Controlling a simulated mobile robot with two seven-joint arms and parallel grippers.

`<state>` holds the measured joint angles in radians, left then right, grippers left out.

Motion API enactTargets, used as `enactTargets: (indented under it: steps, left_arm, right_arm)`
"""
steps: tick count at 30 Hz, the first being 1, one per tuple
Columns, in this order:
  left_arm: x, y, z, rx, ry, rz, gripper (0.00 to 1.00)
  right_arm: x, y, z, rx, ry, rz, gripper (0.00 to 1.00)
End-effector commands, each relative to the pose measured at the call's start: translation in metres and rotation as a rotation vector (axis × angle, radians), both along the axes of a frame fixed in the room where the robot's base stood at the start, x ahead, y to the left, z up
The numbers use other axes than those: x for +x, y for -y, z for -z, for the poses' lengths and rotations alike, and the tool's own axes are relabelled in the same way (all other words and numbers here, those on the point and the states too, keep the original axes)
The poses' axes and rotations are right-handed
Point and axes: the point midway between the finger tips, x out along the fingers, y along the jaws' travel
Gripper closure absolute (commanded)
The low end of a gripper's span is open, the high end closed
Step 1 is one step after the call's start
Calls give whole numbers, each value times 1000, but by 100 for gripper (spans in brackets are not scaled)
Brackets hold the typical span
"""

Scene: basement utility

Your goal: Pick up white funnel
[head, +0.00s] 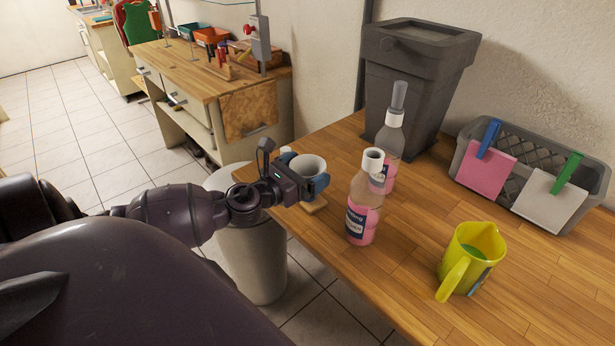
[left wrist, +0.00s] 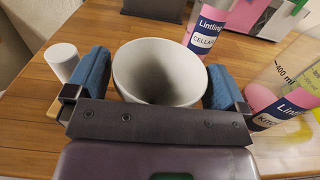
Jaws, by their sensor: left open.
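The white funnel (head: 309,164) is at the left edge of the wooden workbench, its wide mouth facing up. It also shows in the left wrist view (left wrist: 158,72), between my two blue fingers. My left gripper (head: 306,175) is open, with one finger on each side of the funnel. I cannot tell whether either finger touches it. The funnel's lower part is hidden by the gripper. My right gripper is not in view.
Two pink-liquid bottles (head: 362,208) (head: 391,140) stand right of the funnel. A white cylinder (left wrist: 62,62) is close to my left finger. A yellow jug (head: 455,255), grey bin (head: 412,95) and grey basket (head: 530,150) are further right. The front middle bench is clear.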

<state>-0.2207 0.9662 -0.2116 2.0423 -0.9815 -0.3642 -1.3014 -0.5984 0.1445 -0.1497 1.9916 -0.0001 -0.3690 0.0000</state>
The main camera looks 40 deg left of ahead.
Motion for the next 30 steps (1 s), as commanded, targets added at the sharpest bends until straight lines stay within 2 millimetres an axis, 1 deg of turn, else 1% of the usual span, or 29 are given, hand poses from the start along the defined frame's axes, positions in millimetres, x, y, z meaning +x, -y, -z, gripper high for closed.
enactTargets:
  steps: [7, 8, 12, 15, 23, 26, 29, 30]
  left_arm:
    - [1, 0, 0, 0, 0, 0, 0]
    - [1, 0, 0, 1, 0, 0, 2]
    - [1, 0, 0, 0, 0, 0, 23]
    - [1, 0, 0, 0, 1, 0, 36]
    - [1, 0, -2, 1, 1, 0, 37]
    - [1, 0, -10, 3, 3, 0, 37]
    - [1, 0, -26, 4, 4, 3, 37]
    - [1, 0, -34, 5, 4, 2, 37]
  right_arm:
    - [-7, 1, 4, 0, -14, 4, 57]
    - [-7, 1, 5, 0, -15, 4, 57]
    - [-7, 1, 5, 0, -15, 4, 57]
    - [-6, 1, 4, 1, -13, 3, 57]
    - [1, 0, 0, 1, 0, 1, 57]
    - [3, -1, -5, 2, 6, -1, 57]
    - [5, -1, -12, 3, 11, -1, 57]
    - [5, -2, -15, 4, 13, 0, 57]
